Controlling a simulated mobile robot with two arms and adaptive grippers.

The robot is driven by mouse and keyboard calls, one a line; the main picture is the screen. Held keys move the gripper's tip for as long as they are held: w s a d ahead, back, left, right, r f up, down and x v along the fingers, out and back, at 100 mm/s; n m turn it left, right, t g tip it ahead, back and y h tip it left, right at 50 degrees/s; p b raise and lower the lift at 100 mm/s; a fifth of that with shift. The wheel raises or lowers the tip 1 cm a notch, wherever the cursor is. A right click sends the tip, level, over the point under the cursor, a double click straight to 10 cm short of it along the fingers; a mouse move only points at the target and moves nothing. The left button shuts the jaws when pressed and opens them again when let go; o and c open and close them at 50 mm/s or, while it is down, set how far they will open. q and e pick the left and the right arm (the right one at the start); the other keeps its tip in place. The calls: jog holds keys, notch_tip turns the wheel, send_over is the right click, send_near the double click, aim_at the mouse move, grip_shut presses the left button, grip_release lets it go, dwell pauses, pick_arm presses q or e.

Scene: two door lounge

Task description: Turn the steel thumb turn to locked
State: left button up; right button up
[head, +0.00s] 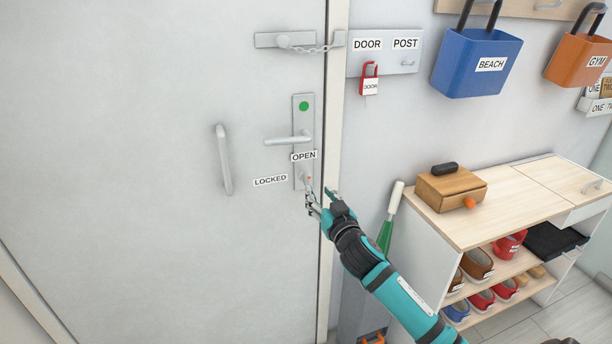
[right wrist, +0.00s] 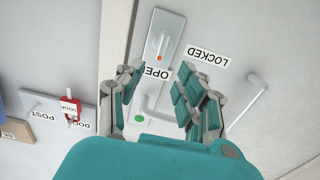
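The steel thumb turn (right wrist: 162,45) sits on the door's lock plate (head: 303,120), below the lever handle. In the right wrist view its orange-marked end points toward the OPEN label (right wrist: 156,72). The LOCKED label (head: 270,181) is on the door, left of the plate in the head view. My right gripper (head: 319,197) is just below and right of the thumb turn, fingers spread. In the right wrist view the gripper (right wrist: 161,72) is open and empty, with the thumb turn beyond its fingertips. The fingers partly hide the plate. My left gripper is out of view.
The lever handle (head: 288,140) and a vertical pull handle (head: 224,160) stick out from the door. A chain latch (head: 300,41) is above. A shoe cabinet (head: 510,195) stands right of my arm, beside a green-and-white object (head: 390,218).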

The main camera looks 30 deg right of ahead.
aim_at(309, 179)
jog(key=x, duration=1)
jog(key=shift+a+p, duration=0.1)
jog(key=shift+p, duration=0.2)
grip_shut()
